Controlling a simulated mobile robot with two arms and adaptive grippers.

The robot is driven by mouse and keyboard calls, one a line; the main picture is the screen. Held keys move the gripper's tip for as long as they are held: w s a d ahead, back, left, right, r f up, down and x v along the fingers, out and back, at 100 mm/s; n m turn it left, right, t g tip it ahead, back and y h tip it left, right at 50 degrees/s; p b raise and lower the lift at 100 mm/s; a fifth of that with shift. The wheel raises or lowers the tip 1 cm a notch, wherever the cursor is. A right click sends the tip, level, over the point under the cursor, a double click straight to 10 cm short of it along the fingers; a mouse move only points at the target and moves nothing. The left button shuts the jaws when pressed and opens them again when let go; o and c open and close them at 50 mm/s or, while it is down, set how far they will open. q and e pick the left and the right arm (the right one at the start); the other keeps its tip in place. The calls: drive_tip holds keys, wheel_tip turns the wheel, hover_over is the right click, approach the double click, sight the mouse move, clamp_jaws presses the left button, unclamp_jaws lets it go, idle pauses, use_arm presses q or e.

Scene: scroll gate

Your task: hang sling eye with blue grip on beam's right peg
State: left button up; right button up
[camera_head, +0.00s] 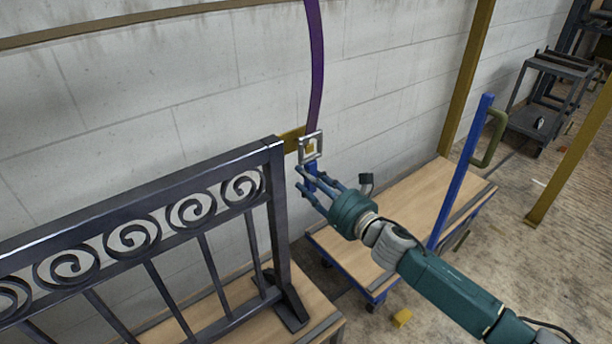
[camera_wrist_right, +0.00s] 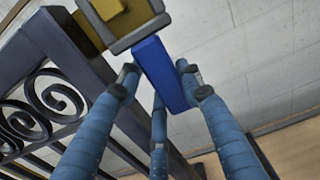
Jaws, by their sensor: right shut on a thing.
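The sling eye (camera_head: 303,142) is a square grey metal frame at the lower end of a purple sling (camera_head: 316,60). Its blue grip (camera_head: 311,168) hangs below the frame; the grip also shows in the right wrist view (camera_wrist_right: 165,75). My right gripper (camera_head: 312,180) is shut on the blue grip, fingers around it. The yellow beam (camera_head: 291,140) ends behind the eye, beside the gate's top corner. A yellow piece, probably the right peg (camera_wrist_right: 108,8), shows inside the frame opening in both views. I cannot tell how far it passes through. My left gripper is not in view.
A dark scrollwork gate (camera_head: 277,190) stands on a wooden base close left of my right gripper. A flat cart (camera_head: 400,205) with a blue post (camera_head: 463,170) lies below and right. Yellow posts (camera_head: 467,75) and a block wall stand behind.

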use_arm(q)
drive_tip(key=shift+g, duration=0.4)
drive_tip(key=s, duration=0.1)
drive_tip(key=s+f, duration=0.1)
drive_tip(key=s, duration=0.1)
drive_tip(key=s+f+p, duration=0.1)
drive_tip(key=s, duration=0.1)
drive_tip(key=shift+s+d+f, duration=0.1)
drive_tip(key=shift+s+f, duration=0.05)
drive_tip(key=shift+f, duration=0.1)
use_arm(e)
drive_tip(key=v, duration=0.9)
drive_tip(key=shift+s+d, duration=0.15)
drive_tip(key=shift+s, duration=0.1)
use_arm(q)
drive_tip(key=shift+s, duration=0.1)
use_arm(e)
drive_tip(key=shift+w+r, duration=0.1)
idle(0.7)
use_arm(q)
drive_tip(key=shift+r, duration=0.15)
use_arm(e)
drive_tip(key=x, duration=0.6)
drive_tip(key=shift+w+a, duration=0.2)
